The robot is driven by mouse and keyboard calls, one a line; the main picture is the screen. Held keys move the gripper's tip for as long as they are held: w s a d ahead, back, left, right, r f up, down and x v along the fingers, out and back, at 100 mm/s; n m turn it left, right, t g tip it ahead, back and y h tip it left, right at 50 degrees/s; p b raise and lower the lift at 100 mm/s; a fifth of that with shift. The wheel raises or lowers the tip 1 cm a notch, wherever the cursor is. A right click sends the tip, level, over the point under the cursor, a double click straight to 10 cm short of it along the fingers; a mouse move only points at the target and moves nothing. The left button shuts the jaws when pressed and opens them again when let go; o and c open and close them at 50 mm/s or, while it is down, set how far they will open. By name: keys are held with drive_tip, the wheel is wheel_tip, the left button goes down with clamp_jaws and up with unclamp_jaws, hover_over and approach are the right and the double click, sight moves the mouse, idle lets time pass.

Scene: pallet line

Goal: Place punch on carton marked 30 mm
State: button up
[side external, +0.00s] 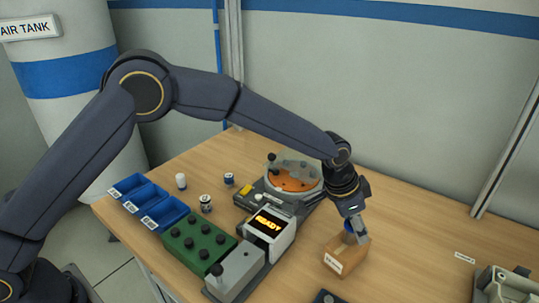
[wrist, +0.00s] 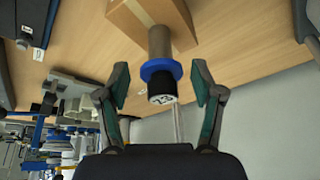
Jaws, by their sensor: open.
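The punch (wrist: 160,62) shows in the wrist view as a metal cylinder with a blue collar and a black end bearing a white marked face. It stands on or in a brown block-like holder (wrist: 123,18); the join is not clear. My gripper (wrist: 160,78) is open, with one finger on each side of the punch's collared end and gaps visible on both sides. In the side view, my gripper (side external: 354,226) is just above the brown holder (side external: 350,256), around the blue collar. The holder's white label is too small to read. I cannot identify a carton marked 30 mm.
Blue bins (side external: 162,215), a green block with black knobs (side external: 197,243), a READY display unit (side external: 270,225) and an orange-disc machine (side external: 292,180) stand left of my gripper. A grey fixture (side external: 505,285) is at lower right. Bare table (side external: 415,245) lies between.

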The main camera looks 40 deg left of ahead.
drive_tip(key=v, duration=0.9)
drive_tip(key=s+a+r+n, duration=0.1)
drive_tip(key=s+a+r, duration=0.15)
drive_tip(key=a, duration=0.25)
drive_tip(key=s+a+r+n+t+y, duration=0.1)
drive_tip(key=s+a+r, duration=0.1)
drive_tip(key=a+r, duration=0.25)
drive_tip(key=s+a+r+n, duration=0.1)
drive_tip(key=s+a+r, duration=0.15)
drive_tip(key=a, duration=0.25)
drive_tip(key=s+a+n+y, duration=0.1)
drive_tip(key=s+a+n, duration=0.2)
drive_tip(key=s+a, duration=0.4)
drive_tip(key=s+a+n+t+y, duration=0.1)
drive_tip(key=s+a+n, duration=0.2)
drive_tip(key=s+a, duration=0.5)
drive_tip(key=s, duration=0.5)
drive_tip(key=shift+f, duration=0.25)
